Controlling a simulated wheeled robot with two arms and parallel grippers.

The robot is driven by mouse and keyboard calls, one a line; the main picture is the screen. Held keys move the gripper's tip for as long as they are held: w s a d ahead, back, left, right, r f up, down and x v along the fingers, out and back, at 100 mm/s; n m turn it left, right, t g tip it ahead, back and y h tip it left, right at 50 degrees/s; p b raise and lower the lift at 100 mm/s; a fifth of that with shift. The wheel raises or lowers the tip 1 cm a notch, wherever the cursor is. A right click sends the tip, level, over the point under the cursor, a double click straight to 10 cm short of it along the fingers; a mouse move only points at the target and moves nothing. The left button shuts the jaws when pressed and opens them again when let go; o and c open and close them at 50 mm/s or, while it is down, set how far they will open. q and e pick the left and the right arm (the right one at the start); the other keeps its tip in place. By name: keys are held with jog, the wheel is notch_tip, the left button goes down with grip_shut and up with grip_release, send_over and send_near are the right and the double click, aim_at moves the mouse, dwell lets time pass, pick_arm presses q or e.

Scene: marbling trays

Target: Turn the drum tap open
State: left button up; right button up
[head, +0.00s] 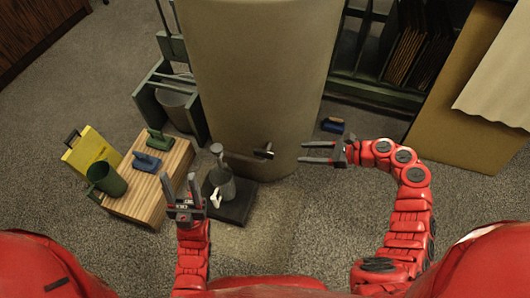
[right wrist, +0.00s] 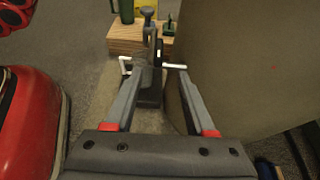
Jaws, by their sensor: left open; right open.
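The large beige drum (head: 258,70) stands upright in the middle of the head view. Its tap (head: 264,152) sticks out low on the front, with a short dark handle. My right gripper (head: 305,152) is open and empty, to the right of the tap, its fingers pointing left at it with a gap between. In the right wrist view a pale bar at the tap (right wrist: 175,66) shows around the fingertips; I cannot tell if they touch.
A green rack stands behind. Floor right of the base is clear.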

aim_at(267, 152)
jog(key=b+x, duration=0.2)
jog(key=x, duration=1.3)
jog(key=shift+a+b, duration=0.2)
jog(key=shift+b, duration=0.1)
grip_shut()
